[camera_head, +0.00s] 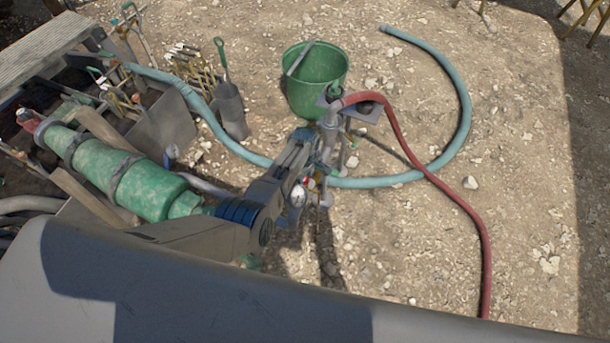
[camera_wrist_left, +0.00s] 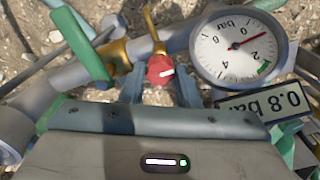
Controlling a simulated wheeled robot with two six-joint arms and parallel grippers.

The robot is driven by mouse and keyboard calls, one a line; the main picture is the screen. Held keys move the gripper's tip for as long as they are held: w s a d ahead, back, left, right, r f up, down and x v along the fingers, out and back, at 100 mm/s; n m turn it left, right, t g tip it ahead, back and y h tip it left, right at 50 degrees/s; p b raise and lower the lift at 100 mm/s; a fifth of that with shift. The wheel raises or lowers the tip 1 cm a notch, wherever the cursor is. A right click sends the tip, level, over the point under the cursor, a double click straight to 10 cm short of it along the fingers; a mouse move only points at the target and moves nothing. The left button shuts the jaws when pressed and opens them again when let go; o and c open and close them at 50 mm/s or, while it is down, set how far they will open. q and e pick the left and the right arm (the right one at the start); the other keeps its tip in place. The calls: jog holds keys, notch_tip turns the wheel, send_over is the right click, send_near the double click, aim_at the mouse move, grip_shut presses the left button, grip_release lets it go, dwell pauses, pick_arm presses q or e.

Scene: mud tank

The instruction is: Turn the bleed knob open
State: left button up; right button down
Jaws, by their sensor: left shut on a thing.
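The bleed knob (camera_wrist_left: 160,70) is a small red knob with a white mark, on a brass fitting in the left wrist view. My left gripper (camera_wrist_left: 159,88) has its two blue-grey fingers on either side of it, shut on it. In the head view my left gripper (camera_head: 314,175) reaches down to the pipework, where the knob is too small to make out clearly. A round white gauge (camera_wrist_left: 238,46) with a red needle sits right of the knob; it also shows in the head view (camera_head: 298,196). A display (camera_wrist_left: 262,102) below it reads 0.8 bar. My right gripper is not in view.
A green bucket (camera_head: 313,92) stands behind the pipework. A red hose (camera_head: 440,182) and a teal hose (camera_head: 462,95) lie over the stony ground. A green lever (camera_wrist_left: 85,48) is left of the knob.

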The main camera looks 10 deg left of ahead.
pick_arm(q)
jog(key=o, duration=1)
jog(key=shift+c, duration=0.2)
jog(key=shift+s+f, duration=0.15)
jog(key=shift+m, duration=0.3)
